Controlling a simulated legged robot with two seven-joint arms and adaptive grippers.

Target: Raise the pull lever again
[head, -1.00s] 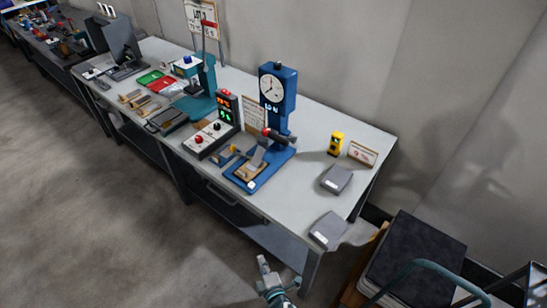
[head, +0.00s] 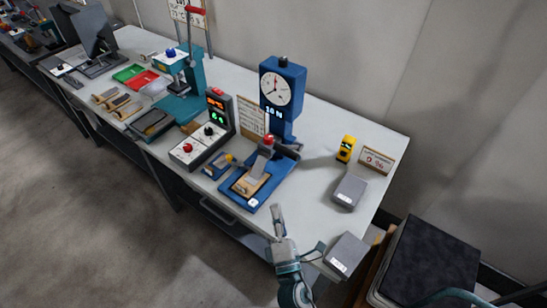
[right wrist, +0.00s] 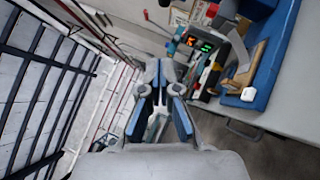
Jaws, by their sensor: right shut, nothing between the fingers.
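The blue pull tester (head: 283,90) stands on the bench with a round dial and a display that seems to read 10 N. A lever with a red knob (head: 269,140) and a dark grip sits low at its front. Its blue base (head: 272,188) holds a light brown block with a grey strip; the base also shows in the right wrist view (right wrist: 263,90). My right gripper (head: 278,210) is shut and empty at the bench's front edge, in front of the base and apart from it. It also shows in the right wrist view (right wrist: 160,78). My left gripper is out of view.
A control box (head: 202,145) with knobs and a lit display stands left of the tester. A teal press (head: 190,85) with a red-topped lever is farther left. A yellow device (head: 346,149) and grey boxes (head: 349,191) lie right. A dark-topped stack (head: 440,258) stands beside the bench.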

